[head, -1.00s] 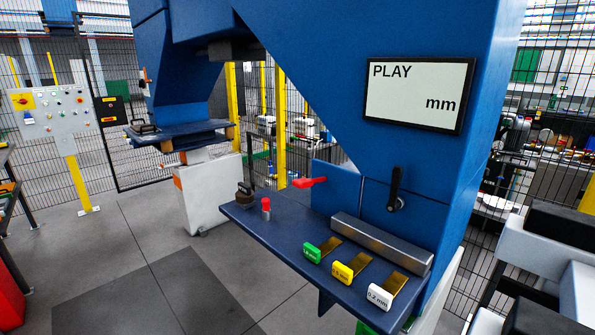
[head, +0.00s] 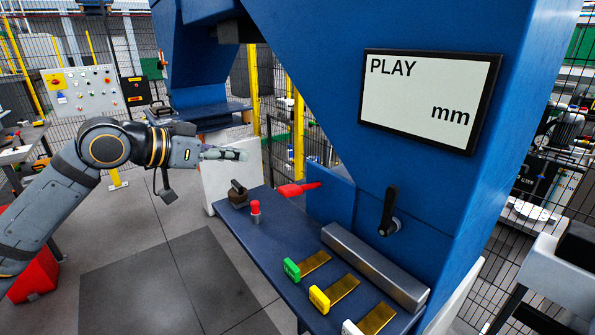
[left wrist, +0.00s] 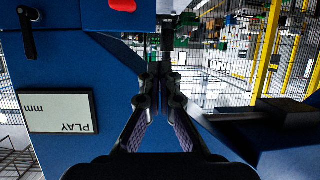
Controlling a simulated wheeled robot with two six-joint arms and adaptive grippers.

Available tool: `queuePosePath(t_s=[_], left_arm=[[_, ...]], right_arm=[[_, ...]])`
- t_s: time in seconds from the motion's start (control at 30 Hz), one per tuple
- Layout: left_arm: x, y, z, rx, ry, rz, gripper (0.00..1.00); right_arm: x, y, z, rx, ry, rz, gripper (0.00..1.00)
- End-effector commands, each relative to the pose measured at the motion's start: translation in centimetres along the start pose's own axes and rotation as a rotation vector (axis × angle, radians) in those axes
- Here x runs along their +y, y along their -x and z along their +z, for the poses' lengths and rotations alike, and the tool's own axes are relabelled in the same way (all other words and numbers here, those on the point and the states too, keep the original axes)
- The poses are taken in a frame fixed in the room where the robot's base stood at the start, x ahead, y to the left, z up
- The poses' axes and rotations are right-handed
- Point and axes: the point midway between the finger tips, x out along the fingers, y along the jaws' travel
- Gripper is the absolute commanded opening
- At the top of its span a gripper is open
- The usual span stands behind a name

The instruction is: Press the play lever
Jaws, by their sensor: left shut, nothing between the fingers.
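A red lever (head: 297,188) sticks out beside the blue panel above the blue shelf (head: 262,245). Part of a red piece shows upside down at the top edge of the left wrist view (left wrist: 122,4). A black lever (head: 389,212) stands upright on the blue machine face; it also shows in the left wrist view (left wrist: 27,30). A display (head: 429,99) reads PLAY and mm, with no number. My left gripper (head: 241,154) is shut and empty, up and left of the red lever and apart from it. Its fingers meet in the left wrist view (left wrist: 160,82). My right gripper is out of view.
The shelf carries a red-topped post (head: 255,210), a dark clamp-like piece (head: 237,193), a grey bar (head: 372,266), and green (head: 291,269), yellow (head: 318,298) and white tagged gauges. A blue machine column fills the right. Wire fencing stands behind.

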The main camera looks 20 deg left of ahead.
Motion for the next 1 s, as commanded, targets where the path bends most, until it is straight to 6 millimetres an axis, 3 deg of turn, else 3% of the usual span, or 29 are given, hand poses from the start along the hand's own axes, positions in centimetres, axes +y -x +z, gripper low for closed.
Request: queuePosePath(t_s=[0.03,0.1,0.2,0.53,0.8,1.0], left_arm=[[2.1,1.0,-0.5,-0.021,-0.039,0.023,0.0],[4.0,1.7,-0.6,-0.044,-0.068,0.049,0.0],[5.0,2.1,-0.5,-0.058,-0.082,0.064,0.0],[5.0,1.9,-0.7,-0.057,-0.08,0.066,0.0],[5.3,-0.5,-1.1,-0.053,-0.074,0.072,0.0],[5.4,-2.7,-0.8,-0.051,-0.075,0.071,0.0]], right_arm=[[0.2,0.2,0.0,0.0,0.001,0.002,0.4],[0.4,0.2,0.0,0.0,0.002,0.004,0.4],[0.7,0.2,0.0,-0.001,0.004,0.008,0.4],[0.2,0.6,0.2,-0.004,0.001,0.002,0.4],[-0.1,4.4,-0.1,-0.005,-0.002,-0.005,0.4],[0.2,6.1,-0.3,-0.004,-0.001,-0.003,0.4]])
